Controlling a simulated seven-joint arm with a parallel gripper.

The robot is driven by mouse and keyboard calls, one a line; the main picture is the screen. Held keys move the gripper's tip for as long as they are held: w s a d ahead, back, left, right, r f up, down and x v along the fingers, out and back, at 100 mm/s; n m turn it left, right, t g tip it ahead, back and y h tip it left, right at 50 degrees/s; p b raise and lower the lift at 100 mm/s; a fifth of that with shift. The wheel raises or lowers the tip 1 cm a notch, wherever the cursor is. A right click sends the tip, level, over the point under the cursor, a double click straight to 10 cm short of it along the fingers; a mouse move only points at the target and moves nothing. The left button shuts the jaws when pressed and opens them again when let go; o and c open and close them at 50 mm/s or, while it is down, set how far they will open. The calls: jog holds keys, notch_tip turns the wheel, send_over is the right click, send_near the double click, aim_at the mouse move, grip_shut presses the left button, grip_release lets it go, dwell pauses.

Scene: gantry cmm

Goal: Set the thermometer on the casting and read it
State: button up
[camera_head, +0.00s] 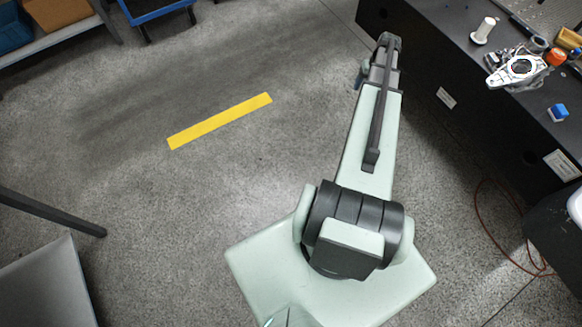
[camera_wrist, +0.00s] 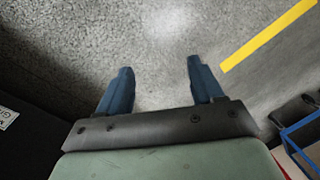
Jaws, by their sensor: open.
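A silver-grey metal part with a round opening, apparently the casting (camera_head: 499,77), sits on the dark bench at the upper right of the head view. I cannot make out the thermometer for certain among the small items around it. My gripper (camera_wrist: 158,72) is open and empty in the wrist view, its two blue fingers spread above bare floor. In the head view its blue finger (camera_head: 361,74) partly shows at the far end of my arm, left of the bench and well apart from the casting.
The dark bench (camera_head: 432,62) fills the upper right. A white spool-shaped item (camera_head: 483,31), a blue block (camera_head: 558,112) and an orange-capped item (camera_head: 555,57) stand near the casting. A red cable (camera_head: 487,215) lies on the floor. Floor with a yellow strip (camera_head: 220,121) is clear leftward.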

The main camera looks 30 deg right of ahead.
jog(key=s+a+f+n+g, duration=0.1)
jog(key=a+f, duration=0.3)
jog(key=a, duration=0.6)
jog(key=s+a+f+n+g, duration=0.15)
jog(key=a+f, duration=0.25)
jog(key=a, duration=0.6)
jog(key=s+a+f+g, duration=0.1)
jog(key=a+f, duration=0.3)
jog(key=a, duration=0.6)
jog(key=s+a+f+n+g+h, duration=0.1)
jog(key=s+a+f+n+g, duration=0.1)
jog(key=s+a, duration=0.7)
jog(key=s+a+f+n+g, duration=0.1)
jog(key=s+a+f+g, duration=0.1)
jog(key=s+a, duration=0.7)
jog(key=s, duration=0.3)
jog(key=shift+a+f+n+h, duration=0.35)
jog(key=shift+h, duration=0.05)
jog(key=shift+o, duration=0.3)
